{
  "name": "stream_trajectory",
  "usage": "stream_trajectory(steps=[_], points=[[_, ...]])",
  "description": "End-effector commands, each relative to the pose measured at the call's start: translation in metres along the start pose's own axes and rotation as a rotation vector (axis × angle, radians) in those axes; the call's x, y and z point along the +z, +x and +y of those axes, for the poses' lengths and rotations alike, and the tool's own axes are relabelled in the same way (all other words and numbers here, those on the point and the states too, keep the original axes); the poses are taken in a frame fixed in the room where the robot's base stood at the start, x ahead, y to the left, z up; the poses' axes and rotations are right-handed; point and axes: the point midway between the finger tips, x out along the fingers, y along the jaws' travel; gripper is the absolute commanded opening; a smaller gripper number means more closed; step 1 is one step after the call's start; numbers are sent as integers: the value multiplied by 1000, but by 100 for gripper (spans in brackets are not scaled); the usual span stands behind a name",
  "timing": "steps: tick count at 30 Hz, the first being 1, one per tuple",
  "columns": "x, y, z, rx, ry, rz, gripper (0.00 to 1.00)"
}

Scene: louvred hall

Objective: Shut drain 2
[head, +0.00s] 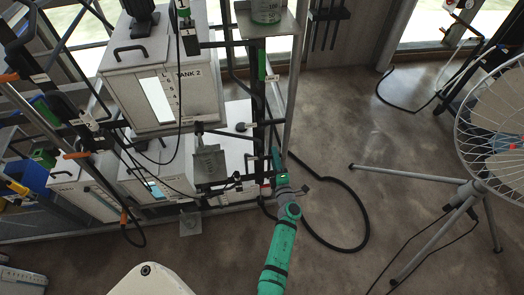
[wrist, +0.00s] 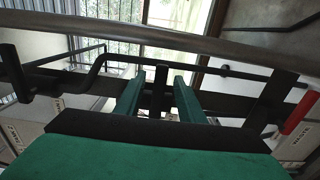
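A white tank (head: 195,100) labelled TANK 2 stands on the rack in the head view. My gripper (head: 277,162) is low beside the rack's right-hand post, to the right of and below this tank. In the wrist view my gripper (wrist: 158,92) has its two green fingers apart. A dark upright bar (wrist: 160,80) shows between them; I cannot tell whether they touch it. A red-ended lever (wrist: 298,114) is to the right of the fingers. I cannot read a drain 2 label, so I cannot tell which part is that drain.
A black hose (head: 362,215) loops on the floor right of my arm. A wire-guarded fan (head: 490,125) on a tripod stands farther right. Orange-ended levers (head: 76,155) are on the rack's left. A dark rail (wrist: 225,70) crosses close beyond my fingers. Floor between hose and tripod is clear.

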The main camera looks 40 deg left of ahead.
Motion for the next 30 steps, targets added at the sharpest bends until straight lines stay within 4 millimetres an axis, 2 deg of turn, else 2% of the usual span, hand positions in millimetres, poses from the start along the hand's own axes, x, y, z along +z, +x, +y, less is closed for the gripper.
stream_trajectory(steps=[7,24,30], points=[[1,-6,0,1,0,-1,36],[1,-63,0,1,-1,-2,36],[0,-70,0,1,-1,-1,36]])
